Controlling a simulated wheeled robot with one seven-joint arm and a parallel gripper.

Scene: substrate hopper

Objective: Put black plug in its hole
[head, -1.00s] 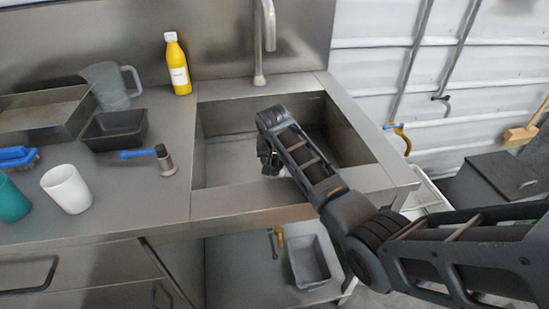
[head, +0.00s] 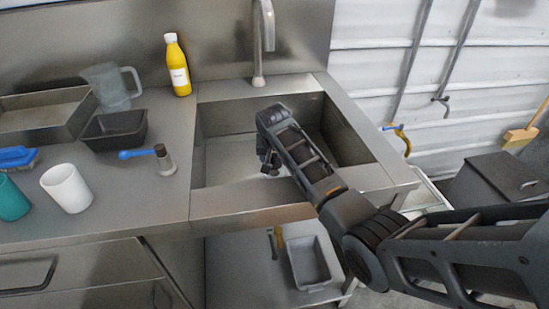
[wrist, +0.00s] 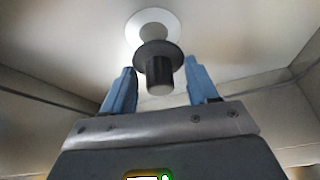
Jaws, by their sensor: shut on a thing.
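The black plug (wrist: 158,72) is held between the blue fingers of my gripper (wrist: 162,78) in the wrist view. It has a wide dark flange and a narrower round body. A pale round drain ring (wrist: 153,20) lies on the sink floor beyond it, and the flange overlaps part of the ring in the picture. The ring's opening is partly covered, and I cannot tell how far apart plug and ring are. In the head view my gripper (head: 268,164) is inside the sink basin (head: 222,165), pointing down; the plug is not clear there.
The basin walls surround my gripper, with the tap (head: 263,40) behind. On the left counter stand a yellow bottle (head: 177,66), a black tub (head: 115,130), a blue-handled tool (head: 163,160) and a white cup (head: 67,188). The basin's left floor is clear.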

